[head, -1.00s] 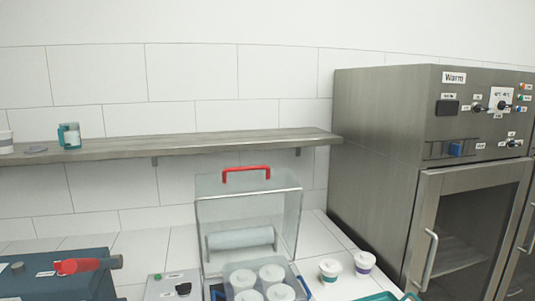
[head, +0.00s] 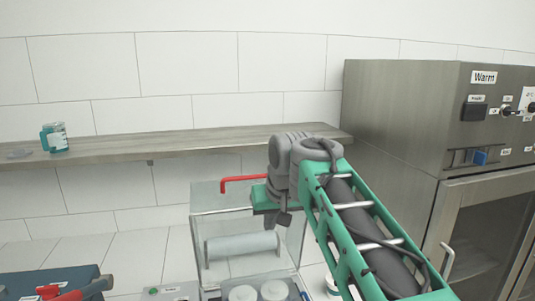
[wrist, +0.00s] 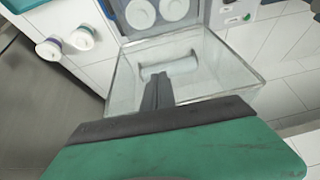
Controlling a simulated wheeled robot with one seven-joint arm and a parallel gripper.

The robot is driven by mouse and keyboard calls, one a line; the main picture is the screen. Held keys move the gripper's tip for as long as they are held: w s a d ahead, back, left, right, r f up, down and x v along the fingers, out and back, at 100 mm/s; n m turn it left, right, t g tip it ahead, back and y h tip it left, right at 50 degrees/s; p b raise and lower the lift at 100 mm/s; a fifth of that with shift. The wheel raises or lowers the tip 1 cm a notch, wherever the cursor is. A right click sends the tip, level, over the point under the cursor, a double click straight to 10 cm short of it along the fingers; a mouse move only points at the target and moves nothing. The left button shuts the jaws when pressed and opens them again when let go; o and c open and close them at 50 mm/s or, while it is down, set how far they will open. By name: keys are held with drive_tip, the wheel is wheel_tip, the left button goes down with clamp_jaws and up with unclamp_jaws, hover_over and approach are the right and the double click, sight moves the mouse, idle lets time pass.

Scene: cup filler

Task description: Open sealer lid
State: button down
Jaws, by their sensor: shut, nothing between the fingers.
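The sealer's clear lid (head: 212,222) stands upright behind a tray of white cups and looks raised. Its red handle (head: 238,179) is at the top; the right end is hidden behind my arm. The film roll (head: 242,247) shows through the lid. In the wrist view the lid (wrist: 225,62) shows from above as a clear box, with the roll (wrist: 168,67) beyond the fingers. My gripper (wrist: 158,76) is shut and empty, its fingers over the lid. I cannot tell whether they touch it. The handle is not visible in the wrist view.
White cups (head: 243,293) sit in front of the lid. Two cups (wrist: 82,37) stand on the counter beside it. A steel warming cabinet (head: 400,150) is at right. A wooden shelf (head: 110,150) with a teal-marked jar (head: 56,138) runs along the wall. A blue machine (head: 40,281) is at left.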

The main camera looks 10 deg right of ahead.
drive_tip(key=w+d+r+t+p, duration=0.1)
drive_tip(key=w+d+r+p, duration=0.1)
drive_tip(key=w+r, duration=0.5)
drive_tip(key=w+d+r+t+p, duration=0.1)
drive_tip(key=w+d+r+p, duration=0.1)
drive_tip(key=w+r, duration=0.6)
drive_tip(key=x, duration=0.7)
drive_tip(key=shift+f, duration=0.15)
drive_tip(key=s, duration=0.2)
drive_tip(key=s+f, duration=0.1)
drive_tip(key=shift+s+b, duration=0.35)
drive_tip(key=shift+b, duration=0.05)
drive_tip(key=shift+s+f, duration=0.15)
drive_tip(key=shift+f, duration=0.1)
